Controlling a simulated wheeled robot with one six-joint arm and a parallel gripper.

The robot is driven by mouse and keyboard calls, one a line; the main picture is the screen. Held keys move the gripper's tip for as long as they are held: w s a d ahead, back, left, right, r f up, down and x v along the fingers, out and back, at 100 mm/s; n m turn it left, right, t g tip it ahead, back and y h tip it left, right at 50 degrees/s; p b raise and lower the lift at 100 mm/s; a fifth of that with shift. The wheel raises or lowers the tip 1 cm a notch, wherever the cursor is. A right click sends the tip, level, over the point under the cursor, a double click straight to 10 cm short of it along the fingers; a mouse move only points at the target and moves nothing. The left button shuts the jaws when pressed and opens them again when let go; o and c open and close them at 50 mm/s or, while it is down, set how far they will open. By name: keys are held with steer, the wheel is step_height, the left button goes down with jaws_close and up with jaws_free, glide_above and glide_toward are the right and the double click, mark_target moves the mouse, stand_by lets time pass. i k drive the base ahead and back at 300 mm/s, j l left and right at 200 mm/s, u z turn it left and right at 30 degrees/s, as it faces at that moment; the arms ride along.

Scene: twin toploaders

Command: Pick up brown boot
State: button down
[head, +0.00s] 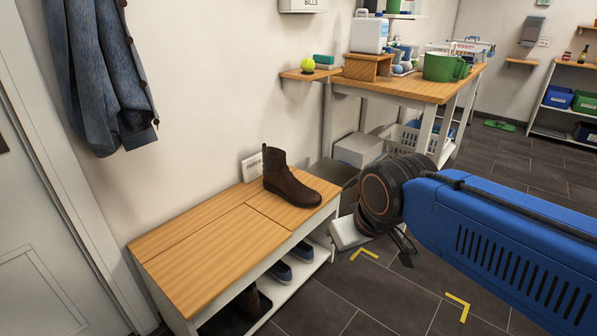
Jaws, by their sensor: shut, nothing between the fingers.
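A brown ankle boot (290,186) stands upright on the wooden top of the bench (205,250), near its right end, toe pointing right. Another brown boot (249,302) shows partly on the low shelf under the bench, mostly in shadow. My gripper (406,250) is at the end of my blue arm, to the right of the bench and apart from the boot. It is shut and empty. Its fingers are small, dark and partly hidden by the wrist.
Blue shoes (292,260) lie on the bench's lower shelf. A small white sign (252,166) stands behind the boot. A denim jacket (100,75) hangs at left.

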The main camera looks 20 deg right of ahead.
mark_target(278, 178)
steer(key=i+l+z, duration=0.15)
steer(key=i+l, duration=0.15)
steer(key=l, duration=0.15)
steer(key=i+j+u, duration=0.15)
steer(key=i, duration=0.15)
steer(key=i+u, duration=0.1)
steer(key=i, duration=0.25)
